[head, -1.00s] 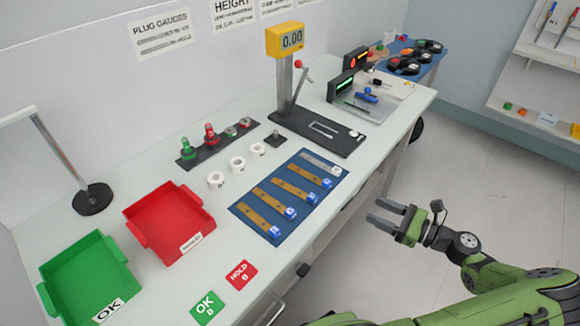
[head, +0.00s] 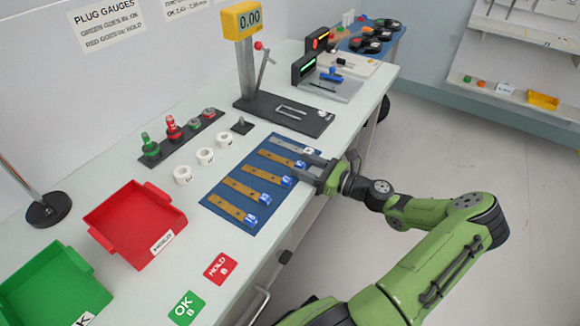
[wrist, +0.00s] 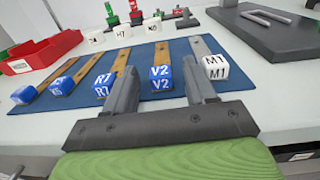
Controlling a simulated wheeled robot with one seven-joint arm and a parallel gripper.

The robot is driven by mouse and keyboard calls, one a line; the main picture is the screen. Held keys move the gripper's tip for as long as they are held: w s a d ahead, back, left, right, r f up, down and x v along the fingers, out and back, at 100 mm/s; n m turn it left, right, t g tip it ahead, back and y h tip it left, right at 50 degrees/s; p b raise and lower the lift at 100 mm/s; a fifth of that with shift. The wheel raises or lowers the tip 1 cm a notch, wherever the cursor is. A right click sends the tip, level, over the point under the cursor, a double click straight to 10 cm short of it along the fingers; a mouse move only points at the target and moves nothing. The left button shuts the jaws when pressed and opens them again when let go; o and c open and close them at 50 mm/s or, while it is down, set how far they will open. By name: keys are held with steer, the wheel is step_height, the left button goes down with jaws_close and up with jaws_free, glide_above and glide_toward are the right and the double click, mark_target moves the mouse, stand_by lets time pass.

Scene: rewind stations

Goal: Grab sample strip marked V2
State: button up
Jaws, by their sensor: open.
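The V2 sample strip is a flat brown bar with a blue block (wrist: 161,77) at its near end, marked V2 in white. It lies on the blue mat (wrist: 28,112), between the R7 strip (wrist: 103,85) on its left and the grey M1 strip (wrist: 216,67) on its right. In the head view the V2 strip (head: 275,158) is second from the far end of the mat. My gripper (wrist: 160,82) is open and empty, one finger on each side of the V2 block. In the head view my gripper (head: 309,169) reaches over the mat's front edge.
Two more blue-ended strips lie left of R7. White rings (head: 205,156) and a plug gauge rack (head: 175,138) stand behind the mat. The height gauge (head: 246,65) stands beyond it. Red (head: 112,205) and green (head: 22,288) trays are at the left.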

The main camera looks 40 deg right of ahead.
jaws_close()
stand_by(0.3)
